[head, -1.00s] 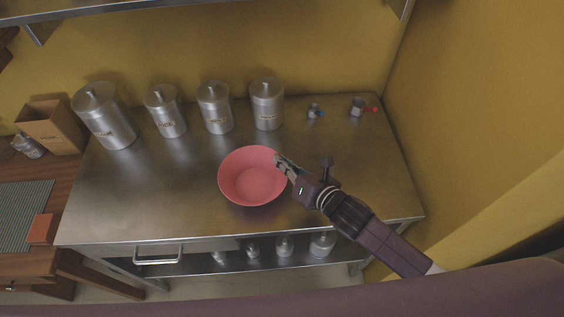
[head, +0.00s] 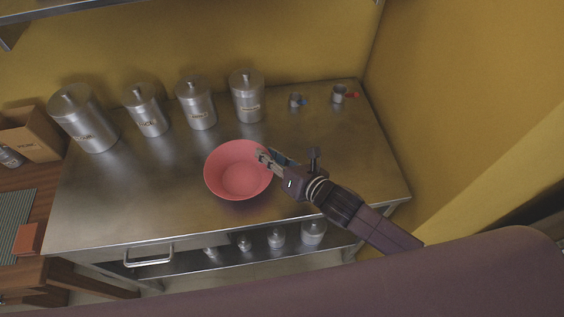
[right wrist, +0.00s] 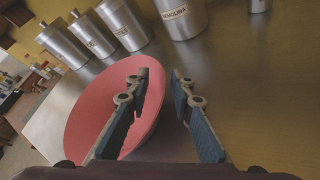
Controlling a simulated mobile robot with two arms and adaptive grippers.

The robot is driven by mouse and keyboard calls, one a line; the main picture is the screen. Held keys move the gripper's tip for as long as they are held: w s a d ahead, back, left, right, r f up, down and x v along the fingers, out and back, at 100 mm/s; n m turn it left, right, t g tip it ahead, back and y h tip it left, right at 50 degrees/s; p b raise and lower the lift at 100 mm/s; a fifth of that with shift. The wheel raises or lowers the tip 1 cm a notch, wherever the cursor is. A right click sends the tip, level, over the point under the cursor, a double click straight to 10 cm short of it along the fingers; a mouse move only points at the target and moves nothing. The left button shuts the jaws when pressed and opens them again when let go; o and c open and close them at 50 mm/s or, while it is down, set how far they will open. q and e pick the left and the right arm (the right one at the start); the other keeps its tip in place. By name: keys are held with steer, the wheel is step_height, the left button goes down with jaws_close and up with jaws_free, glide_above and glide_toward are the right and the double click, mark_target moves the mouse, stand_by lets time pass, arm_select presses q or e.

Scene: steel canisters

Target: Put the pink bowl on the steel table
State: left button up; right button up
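The pink bowl (head: 236,178) appears to rest upright on the steel table (head: 120,200), in front of the canisters. My right gripper (head: 262,156) is at the bowl's right rim. In the right wrist view the bowl (right wrist: 92,112) fills the left middle, and my right gripper (right wrist: 160,75) has a clear gap between its fingers. One finger is over the bowl's inside and the other outside the rim, with the rim's edge between them. I cannot tell whether either finger touches it. My left gripper is not in view.
Several labelled steel canisters (head: 196,105) stand in a row at the back of the table. The table's left front is clear.

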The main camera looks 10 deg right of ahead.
steer(key=b+v, duration=0.1)
steer(key=v, duration=0.8)
steer(key=shift+s+d, duration=0.1)
steer(key=shift+s, duration=0.1)
steer(key=shift+v, duration=0.9)
steer(key=shift+r, duration=0.15)
